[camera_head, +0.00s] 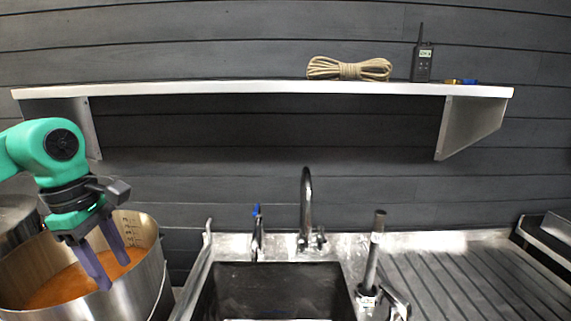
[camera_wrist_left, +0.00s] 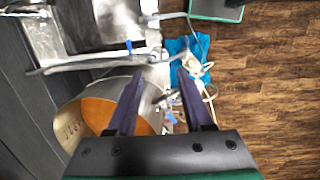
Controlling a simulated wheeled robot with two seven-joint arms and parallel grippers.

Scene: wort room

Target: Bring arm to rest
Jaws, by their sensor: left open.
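My left gripper (camera_head: 104,262) hangs at the left of the head view with its purple fingers pointing down. It is open and I see nothing between its fingers. It is in front of a steel pot (camera_head: 150,270) of orange-brown liquid (camera_head: 70,284), over the pot's right part in the picture. In the left wrist view the two fingers (camera_wrist_left: 160,100) are spread apart, and the pot with its liquid (camera_wrist_left: 96,112) is at lower left. My right gripper is not in view.
A sink (camera_head: 275,290) with a tall faucet (camera_head: 306,200) is right of the pot. A wall shelf (camera_head: 260,87) holds rope (camera_head: 348,68) and a radio (camera_head: 422,60). In the left wrist view a blue cloth (camera_wrist_left: 186,46) lies by open wooden floor (camera_wrist_left: 270,90).

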